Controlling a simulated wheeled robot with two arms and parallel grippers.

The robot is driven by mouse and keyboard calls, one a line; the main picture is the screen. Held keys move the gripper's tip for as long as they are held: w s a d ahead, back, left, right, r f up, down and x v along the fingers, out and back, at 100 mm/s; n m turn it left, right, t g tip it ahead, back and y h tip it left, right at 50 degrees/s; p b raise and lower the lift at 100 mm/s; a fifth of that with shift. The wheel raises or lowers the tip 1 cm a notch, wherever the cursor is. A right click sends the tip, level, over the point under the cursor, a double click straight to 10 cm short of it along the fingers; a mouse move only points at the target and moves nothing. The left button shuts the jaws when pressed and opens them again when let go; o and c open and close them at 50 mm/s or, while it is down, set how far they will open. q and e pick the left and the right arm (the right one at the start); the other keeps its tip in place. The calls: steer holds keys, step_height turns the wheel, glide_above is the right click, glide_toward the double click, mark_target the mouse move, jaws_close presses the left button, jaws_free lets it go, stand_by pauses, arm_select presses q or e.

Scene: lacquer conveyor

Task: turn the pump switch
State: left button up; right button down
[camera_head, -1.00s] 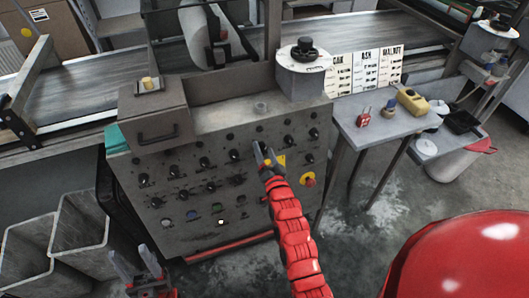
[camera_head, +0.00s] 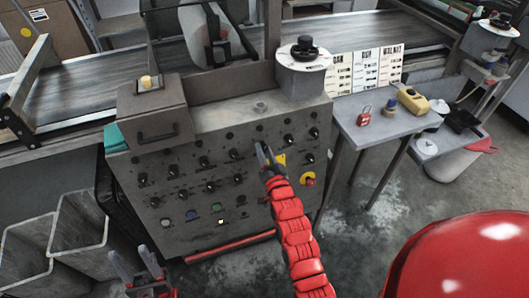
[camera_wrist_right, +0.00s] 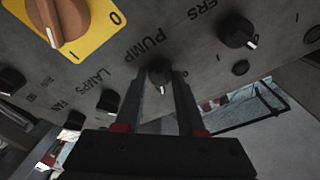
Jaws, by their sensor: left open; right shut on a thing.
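The pump switch (camera_wrist_right: 160,72) is a black knob with a white mark, next to the word PUMP on the grey control panel (camera_head: 262,225). In the right wrist view its white mark points down toward my gripper. My right gripper (camera_wrist_right: 170,82) is shut on this knob, with one finger on each side. In the head view the right gripper (camera_head: 264,154) is at the panel's upper right part and hides the knob. My left gripper (camera_head: 135,268) is open and empty, low in front of the panel's left part.
Several other black knobs surround it. A yellow-plated rotary switch (camera_wrist_right: 75,22) and a red emergency button (camera_head: 308,179) are close by. A side table (camera_head: 385,128) with a red padlock (camera_head: 364,116) stands at right. Grey bins (camera_head: 80,235) stand at left.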

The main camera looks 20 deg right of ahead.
steer(key=shift+d+f+n+y+b, duration=0.1)
steer(key=shift+n+y+b, duration=0.55)
steer(key=shift+n, duration=2.55)
steer(key=shift+d+n+y+b, duration=0.1)
steer(key=shift+n+y+b, duration=0.55)
steer(key=shift+n, duration=2.85)
steer(key=c, duration=0.5)
jaws_free()
